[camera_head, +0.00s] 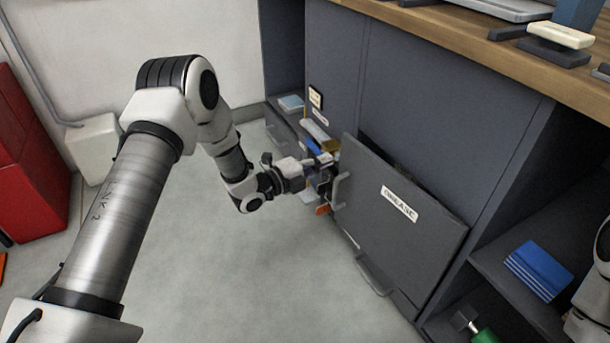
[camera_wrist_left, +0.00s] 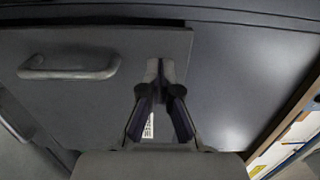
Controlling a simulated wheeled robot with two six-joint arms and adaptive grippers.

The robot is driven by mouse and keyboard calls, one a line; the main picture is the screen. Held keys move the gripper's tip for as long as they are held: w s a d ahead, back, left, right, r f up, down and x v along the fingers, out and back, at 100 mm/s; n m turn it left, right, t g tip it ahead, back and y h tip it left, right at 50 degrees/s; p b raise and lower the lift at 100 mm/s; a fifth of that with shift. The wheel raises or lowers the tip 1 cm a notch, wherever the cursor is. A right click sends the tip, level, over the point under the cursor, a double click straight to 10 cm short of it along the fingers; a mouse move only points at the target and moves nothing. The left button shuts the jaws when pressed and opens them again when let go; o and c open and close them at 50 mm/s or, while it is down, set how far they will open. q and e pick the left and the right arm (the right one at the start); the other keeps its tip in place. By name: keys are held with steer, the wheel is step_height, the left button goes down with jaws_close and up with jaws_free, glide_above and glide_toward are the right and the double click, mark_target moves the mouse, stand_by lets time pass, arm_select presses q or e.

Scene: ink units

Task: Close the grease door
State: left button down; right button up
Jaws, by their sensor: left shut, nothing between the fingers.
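The grease door (camera_head: 400,235) is a dark grey panel with a white "GREASE" label (camera_head: 400,204) on the front of the grey cabinet. It stands ajar, with a dark gap along its top edge. Its pale bar handle (camera_head: 341,189) is near its left edge; a bar handle (camera_wrist_left: 70,68) also shows at the left in the left wrist view. My left gripper (camera_head: 328,161) is beside the door's left edge, close to the handle. In the left wrist view its fingers (camera_wrist_left: 162,70) are together and empty in front of the grey panel; contact cannot be told.
Coloured boxes (camera_head: 320,138) sit in an open compartment left of the door, partly behind my gripper. Another bar handle (camera_head: 372,277) is below the door. A wooden worktop (camera_head: 450,38) runs above. A shelf at right holds a blue stack (camera_head: 538,270).

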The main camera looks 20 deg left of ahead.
mark_target(346, 152)
arm_select(q)
steer(key=b+x, duration=0.1)
steer(key=x, duration=0.3)
steer(key=shift+d+f+b, duration=0.1)
steer(key=shift+b, duration=0.25)
steer(key=shift+w+d, duration=0.1)
steer(key=shift+w, duration=0.2)
steer(key=b+x, duration=0.1)
steer(key=x, duration=0.2)
steer(key=shift+w+d, duration=0.2)
steer(key=shift+w, duration=0.1)
steer(key=shift+w+r, duration=0.2)
steer(key=shift+r, duration=0.3)
